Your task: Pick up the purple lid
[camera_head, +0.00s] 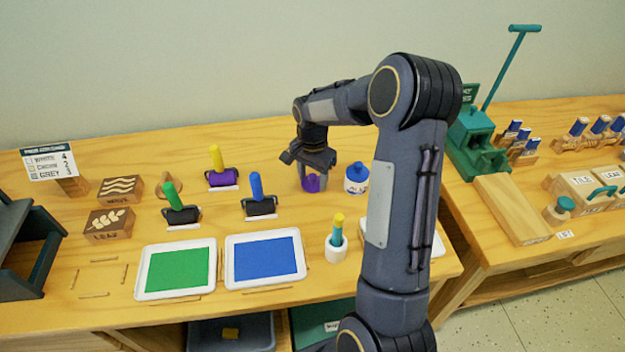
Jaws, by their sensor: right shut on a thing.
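The purple lid (313,184) is at the back right of the near wooden table, directly under my right gripper (311,168). My right gripper points down and is shut on the lid. The gripper hides the top of the lid, and I cannot tell whether the lid touches the table. My left gripper is not in view.
A white jar with a blue lid (357,178) stands close to the right. Rollers with blue (257,187), green (173,196) and yellow (217,158) handles stand left. Green (176,292) and blue (266,286) paint trays lie in front. A green press (474,143) stands on the right table.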

